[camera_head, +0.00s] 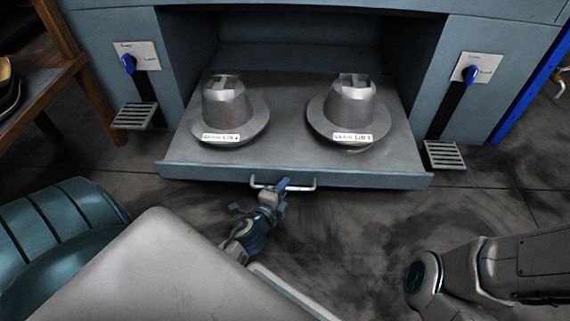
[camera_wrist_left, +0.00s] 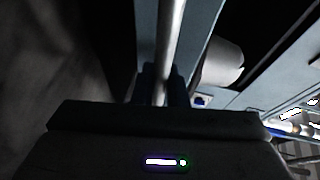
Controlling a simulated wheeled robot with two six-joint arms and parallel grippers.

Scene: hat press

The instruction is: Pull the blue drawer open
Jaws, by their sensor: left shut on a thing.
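The blue-grey drawer (camera_head: 190,176) stands pulled out of the press body, its front panel well forward of the cabinet opening. A light metal bar handle (camera_head: 305,186) runs along the middle of its front. My left gripper (camera_head: 277,186) is shut on the handle. In the left wrist view the handle bar (camera_wrist_left: 170,40) runs up between the fingers (camera_wrist_left: 160,84). My right arm shows at the lower right, but its gripper is not in view.
Two grey metal hat moulds (camera_head: 228,105) (camera_head: 352,105) with labels sit on the drawer. Blue knobs (camera_head: 129,63) (camera_head: 470,74) and slatted pedals (camera_head: 135,116) (camera_head: 444,155) flank the opening. A wooden shelf (camera_head: 40,75) stands at left. Dark floor (camera_head: 350,230) is clear before the drawer.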

